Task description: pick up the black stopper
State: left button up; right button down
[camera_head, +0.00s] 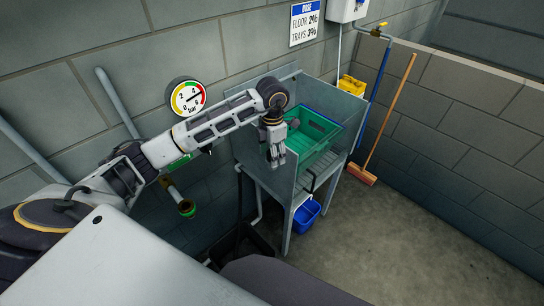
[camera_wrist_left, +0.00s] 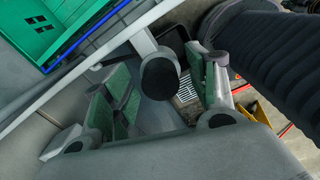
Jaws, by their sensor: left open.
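My left gripper (camera_head: 275,158) hangs over the near left part of the grey sink (camera_head: 250,150), pointing down. In the left wrist view its two green-padded fingers (camera_wrist_left: 165,95) are spread apart. A round black piece (camera_wrist_left: 160,78) shows between them, at the end of a grey post. It may be the black stopper, but I cannot tell for sure, nor whether a finger touches it. I cannot make out the stopper in the head view. My right gripper is not in view.
A green crate (camera_head: 325,124) sits in the sink, right of my gripper. A blue bucket (camera_head: 305,215) stands under the sink. A pressure gauge (camera_head: 187,97) is on the wall. A broom (camera_head: 388,120) leans at the right. The floor at front right is clear.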

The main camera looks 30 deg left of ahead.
pick_arm(q)
jog(key=shift+c, duration=0.5)
jog(key=c, duration=0.9)
jog(key=shift+c, duration=0.2)
jog(key=shift+r+b, duration=0.7)
jog(key=shift+r, duration=4.3)
